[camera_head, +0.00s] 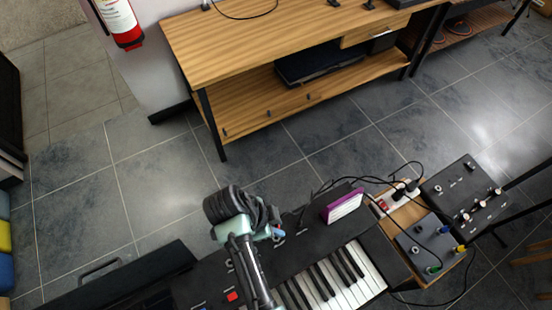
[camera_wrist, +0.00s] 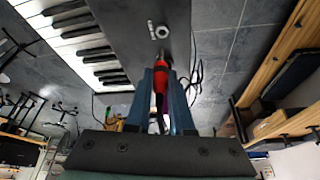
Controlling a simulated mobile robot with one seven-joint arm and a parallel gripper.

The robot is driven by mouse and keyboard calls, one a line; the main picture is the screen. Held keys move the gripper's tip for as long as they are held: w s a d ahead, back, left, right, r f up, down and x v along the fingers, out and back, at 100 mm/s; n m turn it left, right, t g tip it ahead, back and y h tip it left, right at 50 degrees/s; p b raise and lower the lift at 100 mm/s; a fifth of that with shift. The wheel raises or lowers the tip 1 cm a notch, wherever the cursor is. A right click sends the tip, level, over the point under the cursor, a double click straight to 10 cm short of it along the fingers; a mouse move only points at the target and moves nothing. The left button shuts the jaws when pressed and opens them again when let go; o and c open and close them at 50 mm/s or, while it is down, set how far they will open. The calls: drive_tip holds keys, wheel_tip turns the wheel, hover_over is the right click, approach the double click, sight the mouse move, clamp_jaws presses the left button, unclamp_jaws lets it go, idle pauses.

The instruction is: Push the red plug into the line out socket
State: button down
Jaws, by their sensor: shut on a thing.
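My gripper (camera_wrist: 160,76) is shut on the red plug (camera_wrist: 160,84) in the wrist view, its two blue-grey fingers on either side. The plug points at the dark panel of the keyboard (camera_wrist: 135,25). A round metal socket (camera_wrist: 161,31) sits in that panel just beyond the plug's tip. I cannot tell if the tip touches it, and no line out label is readable. In the head view my gripper (camera_head: 277,233) is over the back part of the keyboard (camera_head: 330,285); the plug and socket cannot be made out there.
A purple-edged card (camera_head: 343,206) stands on the keyboard near my gripper. To the right are a grey pedal box (camera_head: 428,243), a black box with knobs (camera_head: 463,192) and a white power strip (camera_head: 398,195) with loose black cables. A wooden bench (camera_head: 240,50) stands behind, across open floor.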

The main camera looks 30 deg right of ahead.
drive_tip(key=shift+f+b, duration=2.5)
drive_tip(key=shift+f, duration=0.15)
drive_tip(key=shift+p, duration=0.4)
drive_tip(key=shift+f+b, duration=0.9)
drive_tip(key=shift+f, duration=0.15)
idle(0.5)
drive_tip(key=c, duration=0.7)
unclamp_jaws()
drive_tip(key=shift+p+v, duration=0.65)
drive_tip(key=shift+v, duration=5.85)
